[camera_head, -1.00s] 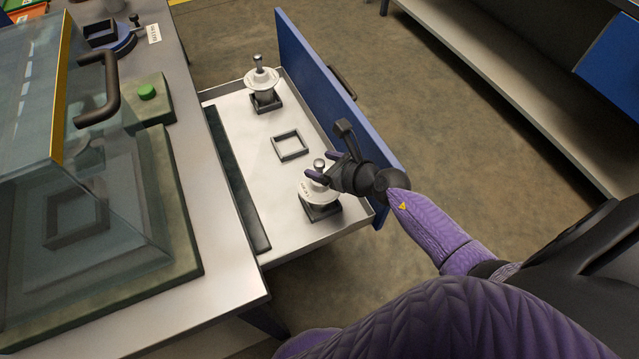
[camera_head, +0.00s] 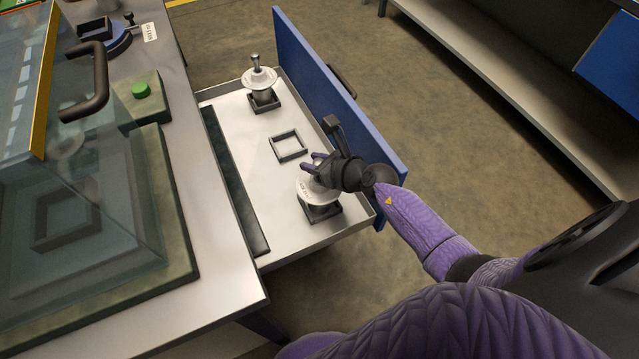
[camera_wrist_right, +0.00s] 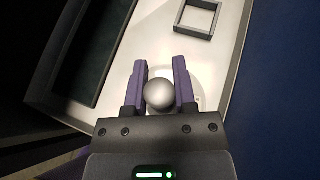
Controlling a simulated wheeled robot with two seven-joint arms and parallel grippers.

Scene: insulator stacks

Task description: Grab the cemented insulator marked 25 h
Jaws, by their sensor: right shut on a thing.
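The near insulator (camera_head: 313,194) stands in a dark square holder in the open drawer. It has a white disc with small dark marking that I cannot read here. My right gripper (camera_head: 313,164) is over its top, shut on its metal pin. In the right wrist view the pin's round silver head (camera_wrist_right: 159,94) sits between the two purple fingers of the gripper (camera_wrist_right: 160,85). A second insulator (camera_head: 261,82) with a white disc and metal pin stands upright in a holder at the drawer's far end. My left gripper is not in view.
The drawer (camera_head: 228,107) has an empty square frame (camera_head: 288,145) between the insulators, a dark strip (camera_head: 231,180) along its left side, and a blue front panel (camera_head: 330,85). A glass-covered station (camera_head: 95,170) with a green button (camera_head: 141,90) stands on the bench at left.

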